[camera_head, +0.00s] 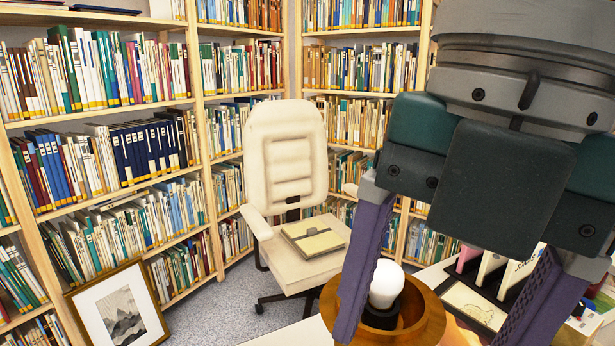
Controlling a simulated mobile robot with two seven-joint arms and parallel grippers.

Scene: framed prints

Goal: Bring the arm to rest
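My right gripper (428,328) fills the right side of the view, its dark body coming in from the top right. Its two purple fingers point down and stand wide apart, with nothing seen clamped between them. The lower ends reach the bottom edge of the picture. Behind and between the fingers, a white bulb (386,284) stands in a dark socket within a round orange-brown wooden piece (421,318). I cannot tell whether the fingers touch it. My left gripper is not in view.
A white table (290,333) lies at the bottom, with a dark rack (480,282) at the right. A cream office chair (290,160) holding a folder (314,237) stands behind. A framed print (120,308) leans against full bookshelves at the left. Grey carpet (222,308) is clear between them.

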